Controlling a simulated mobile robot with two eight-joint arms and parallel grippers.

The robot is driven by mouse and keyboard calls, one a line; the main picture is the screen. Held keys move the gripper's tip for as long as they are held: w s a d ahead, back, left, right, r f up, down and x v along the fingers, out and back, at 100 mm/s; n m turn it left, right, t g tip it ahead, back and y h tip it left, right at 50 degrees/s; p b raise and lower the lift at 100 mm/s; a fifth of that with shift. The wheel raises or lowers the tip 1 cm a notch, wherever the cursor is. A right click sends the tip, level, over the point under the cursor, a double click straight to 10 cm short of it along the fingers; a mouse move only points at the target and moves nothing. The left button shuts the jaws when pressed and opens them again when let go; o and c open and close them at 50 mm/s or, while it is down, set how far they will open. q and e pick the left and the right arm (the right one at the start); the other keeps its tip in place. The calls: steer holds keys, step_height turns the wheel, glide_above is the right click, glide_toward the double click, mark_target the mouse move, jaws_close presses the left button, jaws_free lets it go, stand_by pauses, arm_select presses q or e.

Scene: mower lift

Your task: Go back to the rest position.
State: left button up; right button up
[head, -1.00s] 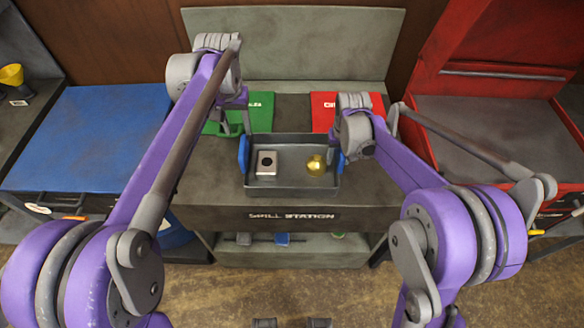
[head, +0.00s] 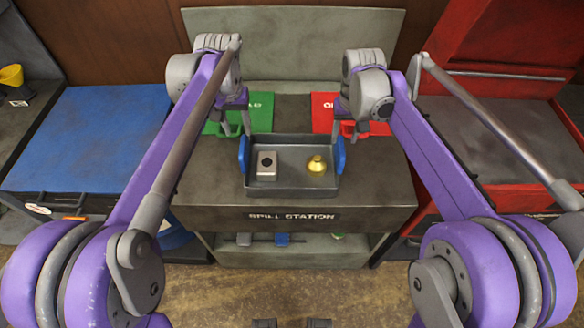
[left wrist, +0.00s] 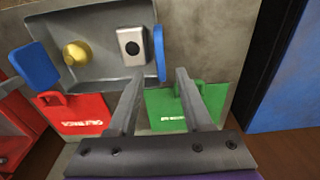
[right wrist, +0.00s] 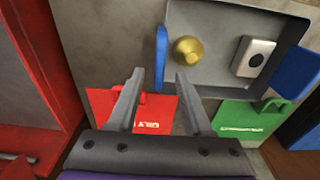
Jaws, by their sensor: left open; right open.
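My left gripper (head: 236,130) is open and empty, above the green mat on the left of the spill station bench. In the left wrist view its two fingers (left wrist: 158,95) stand apart with nothing between them. My right gripper (head: 347,132) is open and empty, above the red mat to the right. Its fingers (right wrist: 160,95) also show apart in the right wrist view. Between the grippers, a grey tray (head: 290,189) with blue end handles rests on the bench. It holds a pale box with a dark round spot (head: 266,163) and a brass-coloured piece (head: 317,166).
The green mat (head: 262,108) and red mat (head: 322,122) lie behind the tray. A blue-topped surface (head: 90,135) is at left, a red chest (head: 470,130) at right. A back panel (head: 290,45) rises behind the bench. A shelf (head: 300,256) is below.

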arm_select(q)
steer(key=s+a+f+t, duration=0.1)
steer(key=s+f, duration=0.2)
steer(key=s, duration=0.5)
steer(key=s+a+f+t, duration=0.1)
steer(key=s+f+t, duration=0.1)
steer(key=s, duration=0.7)
steer(key=s+a+f+t, duration=0.1)
steer(key=s+f, duration=0.3)
steer(key=s, duration=0.4)
steer(key=shift+s+a+t, duration=0.15)
steer(key=shift+a+t, duration=0.15)
steer(key=shift+a, duration=0.2)
arm_select(e)
steer(key=s+d+f+t, duration=0.2)
steer(key=s+f, duration=0.1)
steer(key=s, duration=0.9)
steer(key=s+d+f+t, duration=0.2)
steer(key=s+f, duration=0.1)
steer(key=s, duration=1)
steer(key=shift+s+t, duration=0.15)
steer(key=shift+t, duration=0.15)
arm_select(q)
steer(key=shift+d+f, duration=0.1)
